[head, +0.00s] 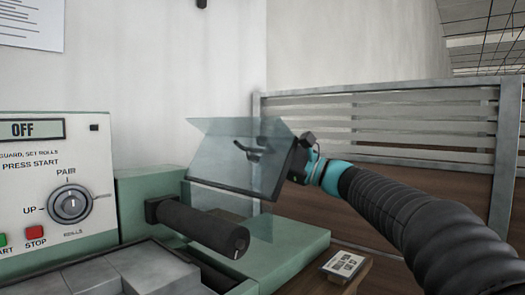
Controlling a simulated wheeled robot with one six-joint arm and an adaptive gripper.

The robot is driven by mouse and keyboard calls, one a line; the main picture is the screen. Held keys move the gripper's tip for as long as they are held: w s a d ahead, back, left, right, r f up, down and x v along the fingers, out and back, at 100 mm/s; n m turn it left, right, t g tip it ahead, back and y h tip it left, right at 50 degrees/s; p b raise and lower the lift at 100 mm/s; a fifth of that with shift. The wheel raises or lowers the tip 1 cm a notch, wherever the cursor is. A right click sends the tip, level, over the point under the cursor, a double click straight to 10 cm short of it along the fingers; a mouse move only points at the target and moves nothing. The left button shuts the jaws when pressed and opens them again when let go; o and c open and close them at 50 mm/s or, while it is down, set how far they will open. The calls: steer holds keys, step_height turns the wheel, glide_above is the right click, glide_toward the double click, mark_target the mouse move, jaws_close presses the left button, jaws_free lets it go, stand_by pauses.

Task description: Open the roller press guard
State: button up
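The roller press guard (215,160) is a clear, blue-green tinted cover of flat panels with a dark lower edge. It stands above the green press bed, and its front panel is tilted. My gripper (250,151) is at the right side of the guard, and its dark fingers show through the clear panel. I cannot tell whether they touch the guard or how far apart they are. The black roller (205,228) lies below the guard, at the left of the bed. The green press base (285,243) extends to the right under the guard.
The control panel (55,180) at the left has a display reading OFF, a knob pointing toward PAIR, and a red STOP button (35,232). Grey blocks (140,268) lie in front. A small label plate (344,264) lies at the right. A slatted metal fence (400,125) stands behind.

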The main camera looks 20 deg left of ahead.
jaws_close()
steer(key=shift+s+a+r+n+g+h, duration=0.25)
steer(key=shift+s+r+n, duration=0.2)
steer(key=shift+n, duration=0.3)
steer(key=shift+s+a+r+n+g+h, duration=0.1)
steer(key=shift+s+r+n+g, duration=0.3)
steer(key=shift+n, duration=0.35)
jaws_free()
steer(key=shift+d, duration=0.15)
steer(key=v, duration=1.1)
steer(key=shift+d, duration=0.3)
